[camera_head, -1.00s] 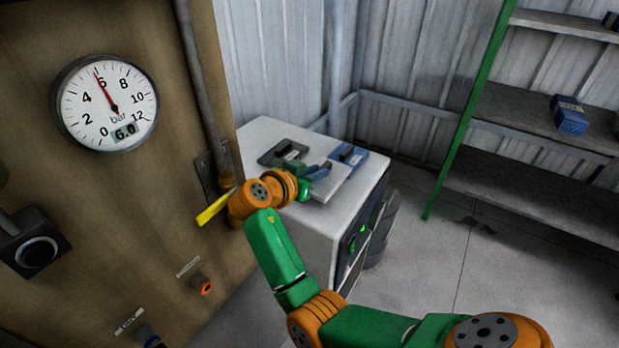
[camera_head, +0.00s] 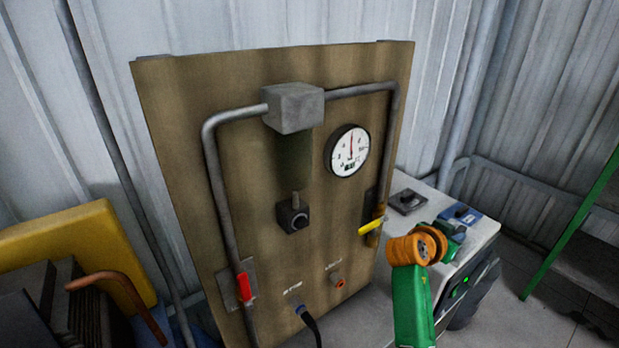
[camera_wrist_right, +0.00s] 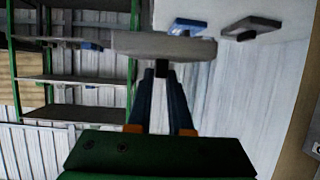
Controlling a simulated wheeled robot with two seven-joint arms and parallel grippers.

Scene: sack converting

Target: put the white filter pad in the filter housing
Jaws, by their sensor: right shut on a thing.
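My right gripper (camera_wrist_right: 161,72) is shut on the dark grip of a flat, pale slab (camera_wrist_right: 165,45), which looks like the white filter pad. The slab appears edge-on across the fingertips in the right wrist view. In the head view my right gripper (camera_head: 453,232) is over the white cabinet top, and the slab is hardly visible there. A grey box (camera_head: 293,107) with a dark, see-through part below it sits in the pipe on the brown panel. It may be the filter housing, but I cannot tell for sure. My left gripper is out of view.
A blue plate (camera_head: 471,217) and a dark plate (camera_head: 408,201) lie on the white cabinet (camera_head: 485,232). The brown panel (camera_head: 240,170) carries a gauge (camera_head: 347,150), a yellow lever (camera_head: 371,227) and a red lever (camera_head: 244,287). A green-framed shelf stands right.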

